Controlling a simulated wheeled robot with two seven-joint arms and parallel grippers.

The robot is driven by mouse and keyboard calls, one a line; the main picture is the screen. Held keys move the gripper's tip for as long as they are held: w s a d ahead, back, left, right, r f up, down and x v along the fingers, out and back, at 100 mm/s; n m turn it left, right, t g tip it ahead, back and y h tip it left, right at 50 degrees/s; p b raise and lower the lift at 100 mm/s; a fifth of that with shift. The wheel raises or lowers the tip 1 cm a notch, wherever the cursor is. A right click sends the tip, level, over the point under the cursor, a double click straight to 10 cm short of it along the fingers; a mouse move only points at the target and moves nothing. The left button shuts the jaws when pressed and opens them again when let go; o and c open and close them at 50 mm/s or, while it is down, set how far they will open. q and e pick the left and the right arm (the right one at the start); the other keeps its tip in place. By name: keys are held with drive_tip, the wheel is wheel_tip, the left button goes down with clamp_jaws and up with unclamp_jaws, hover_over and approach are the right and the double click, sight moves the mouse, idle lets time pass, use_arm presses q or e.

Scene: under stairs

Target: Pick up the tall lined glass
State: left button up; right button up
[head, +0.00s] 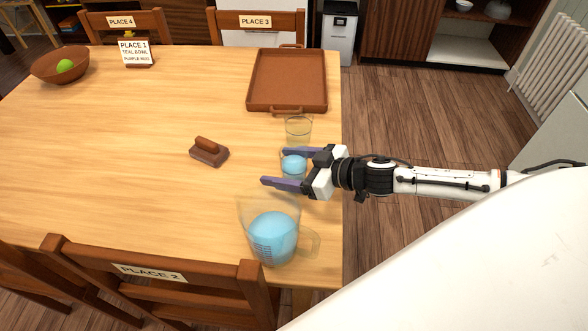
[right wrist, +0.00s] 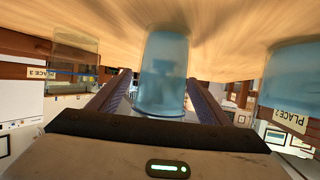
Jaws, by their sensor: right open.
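A glass with blue liquid (head: 293,166) stands on the table near its right edge. My right gripper (head: 280,167) is open, its two fingers on either side of that glass. In the right wrist view the blue-filled glass (right wrist: 163,75) shows between the fingers. A clear, empty-looking glass (head: 298,128) stands just behind it; in the right wrist view this glass (right wrist: 75,62) has a thin blue line around it. My left gripper is not in view.
A clear jug of blue liquid (head: 272,238) stands close in front of the gripper. A brown tray (head: 287,104) lies behind the glasses. A wooden-handled block (head: 209,152) lies to the left. A bowl (head: 48,76) with a green fruit and a sign (head: 136,53) stand farther back. Mid-left table is clear.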

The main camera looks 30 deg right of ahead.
drive_tip(key=shift+w+a+f, duration=0.15)
drive_tip(key=shift+w+a, duration=0.05)
drive_tip(key=shift+w, duration=0.15)
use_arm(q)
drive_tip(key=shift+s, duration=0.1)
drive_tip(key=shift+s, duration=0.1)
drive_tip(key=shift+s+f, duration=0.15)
use_arm(e)
drive_tip(key=c, duration=1.5)
drive_tip(key=shift+r, duration=0.2)
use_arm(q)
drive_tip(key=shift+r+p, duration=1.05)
use_arm(e)
drive_tip(key=shift+r, duration=4.85)
